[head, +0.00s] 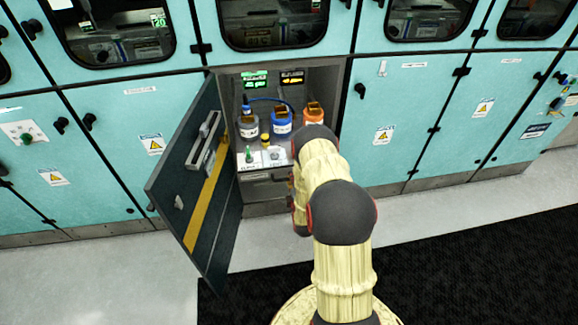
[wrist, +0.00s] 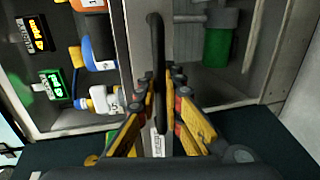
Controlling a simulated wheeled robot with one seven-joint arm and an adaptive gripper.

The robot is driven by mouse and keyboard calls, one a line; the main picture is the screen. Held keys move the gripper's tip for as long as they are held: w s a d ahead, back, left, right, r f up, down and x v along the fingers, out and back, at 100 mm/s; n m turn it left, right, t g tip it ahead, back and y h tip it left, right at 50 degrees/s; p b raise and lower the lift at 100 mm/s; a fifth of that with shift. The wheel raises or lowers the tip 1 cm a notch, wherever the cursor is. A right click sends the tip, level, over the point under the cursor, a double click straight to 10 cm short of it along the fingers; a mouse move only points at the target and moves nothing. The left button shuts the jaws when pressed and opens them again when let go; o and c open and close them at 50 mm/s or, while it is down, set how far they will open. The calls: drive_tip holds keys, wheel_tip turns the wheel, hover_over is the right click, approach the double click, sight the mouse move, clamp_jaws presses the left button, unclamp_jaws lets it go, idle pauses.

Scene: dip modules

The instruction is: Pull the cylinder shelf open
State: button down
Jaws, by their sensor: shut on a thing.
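The cylinder shelf (head: 265,191) is the grey unit low in the open cabinet, below the bottles. In the wrist view, its dark upright-looking handle (wrist: 156,40) runs between the yellow and black fingers of my gripper (wrist: 161,82). My gripper is shut on this handle. A green cylinder (wrist: 206,50) shows behind and to the right of the handle in the wrist view. In the head view my arm hides the gripper and part of the shelf front, so how far the shelf is out cannot be told.
The dark cabinet door (head: 208,190) stands open on the left. A blue-capped grey bottle (head: 248,128), a blue bottle (head: 282,126) and an orange bottle (head: 313,115) stand above the shelf. Closed teal cabinets (head: 405,120) flank the opening. Pale floor (head: 130,280) is clear at front left.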

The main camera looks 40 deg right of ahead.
drive_tip(key=f+v, duration=0.1)
drive_tip(key=v, duration=0.7)
drive_tip(key=shift+f+p, duration=0.4)
drive_tip(key=shift+f, duration=0.05)
drive_tip(key=shift+s+a, duration=0.1)
drive_tip(key=shift+s, duration=0.05)
drive_tip(key=c, duration=2)
unclamp_jaws()
drive_tip(key=shift+o, duration=0.2)
drive_tip(key=shift+r, duration=0.1)
drive_tip(key=v, duration=1.1)
drive_tip(key=shift+s+a, duration=0.15)
drive_tip(key=shift+s, duration=0.2)
